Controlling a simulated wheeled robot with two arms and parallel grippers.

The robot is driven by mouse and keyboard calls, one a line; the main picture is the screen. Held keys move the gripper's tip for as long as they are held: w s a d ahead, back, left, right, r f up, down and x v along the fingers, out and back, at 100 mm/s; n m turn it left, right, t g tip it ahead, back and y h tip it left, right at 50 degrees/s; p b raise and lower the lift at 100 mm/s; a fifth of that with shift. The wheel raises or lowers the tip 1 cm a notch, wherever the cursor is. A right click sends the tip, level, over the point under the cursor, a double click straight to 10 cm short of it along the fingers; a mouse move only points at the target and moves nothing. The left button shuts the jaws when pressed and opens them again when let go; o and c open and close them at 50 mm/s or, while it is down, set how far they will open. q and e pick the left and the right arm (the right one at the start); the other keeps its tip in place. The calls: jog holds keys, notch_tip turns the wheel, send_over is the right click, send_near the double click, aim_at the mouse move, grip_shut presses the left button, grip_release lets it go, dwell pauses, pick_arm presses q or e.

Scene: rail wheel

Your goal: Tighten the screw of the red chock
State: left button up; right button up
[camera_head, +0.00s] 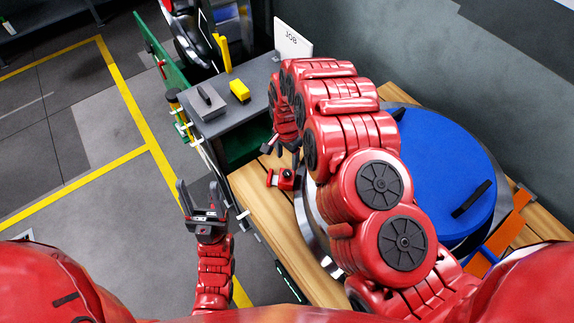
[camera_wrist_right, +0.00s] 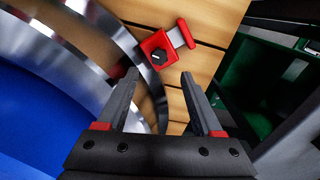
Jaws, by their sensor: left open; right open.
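The red chock (camera_head: 280,179) sits on the wooden tabletop beside the rim of the large metal wheel (camera_head: 312,220). In the right wrist view the chock (camera_wrist_right: 158,48) shows a dark hexagonal screw head (camera_wrist_right: 158,57) on its face and a grey bar with a red end piece (camera_wrist_right: 187,33). My right gripper (camera_head: 281,152) is open just above the chock. In the wrist view its open fingers (camera_wrist_right: 158,76) point toward the chock, with nothing between them; I cannot tell whether they touch it. My left gripper (camera_head: 200,188) is open and empty over the floor, left of the table.
The wheel carries a blue disc (camera_head: 440,170) with a black handle. A grey side bench (camera_head: 235,92) holds a yellow block (camera_head: 240,90) and a grey block (camera_head: 208,104). A JOB sign (camera_head: 292,40) stands behind. My right arm covers much of the wheel.

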notch_tip(320, 180, up, 11)
jog(key=p, duration=0.8)
jog(key=shift+s+f+p, duration=0.15)
jog(key=shift+p, duration=0.15)
jog(key=shift+f, duration=0.1)
